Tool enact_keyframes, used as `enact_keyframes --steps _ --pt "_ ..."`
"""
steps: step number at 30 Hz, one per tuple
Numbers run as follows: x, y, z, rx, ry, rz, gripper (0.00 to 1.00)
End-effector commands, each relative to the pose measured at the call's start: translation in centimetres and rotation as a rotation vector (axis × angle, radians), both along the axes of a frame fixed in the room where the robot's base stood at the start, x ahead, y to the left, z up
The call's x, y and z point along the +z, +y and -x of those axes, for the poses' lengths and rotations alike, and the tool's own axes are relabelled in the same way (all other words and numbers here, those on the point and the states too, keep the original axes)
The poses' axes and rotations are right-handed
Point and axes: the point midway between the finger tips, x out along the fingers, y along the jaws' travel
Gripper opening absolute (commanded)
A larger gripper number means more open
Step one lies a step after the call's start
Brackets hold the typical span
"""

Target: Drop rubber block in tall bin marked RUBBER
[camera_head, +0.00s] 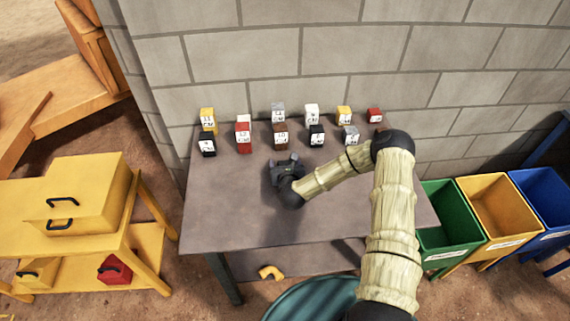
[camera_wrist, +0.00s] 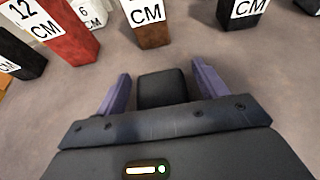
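My gripper (camera_head: 287,162) is low over the middle of the table, in front of the block rows. In the wrist view its two purple fingers (camera_wrist: 162,92) stand apart. A dark rounded shape shows between them with gaps on both sides; I cannot tell whether it is a block or part of my gripper. Black blocks stand at the left (camera_head: 208,144) and right of centre (camera_head: 317,135) of the front row. No block is readably marked as rubber. A round teal bin (camera_head: 315,298) stands at the bottom; no RUBBER mark is readable.
Several labelled blocks stand in two rows by the wall, including a red one (camera_head: 243,135) and a brown one (camera_head: 281,135). Green (camera_head: 450,235), yellow (camera_head: 500,220) and blue (camera_head: 545,205) bins stand right of the table (camera_head: 225,210). Its left front is clear.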

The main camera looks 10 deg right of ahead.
Motion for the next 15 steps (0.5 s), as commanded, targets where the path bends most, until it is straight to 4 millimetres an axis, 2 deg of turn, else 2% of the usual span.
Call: enact_keyframes --steps 9,15 --pt "0.4 0.0 0.0 0.000 0.000 0.000 0.72" --pt "0.8 0.0 1.8 0.001 0.002 -0.001 0.72"
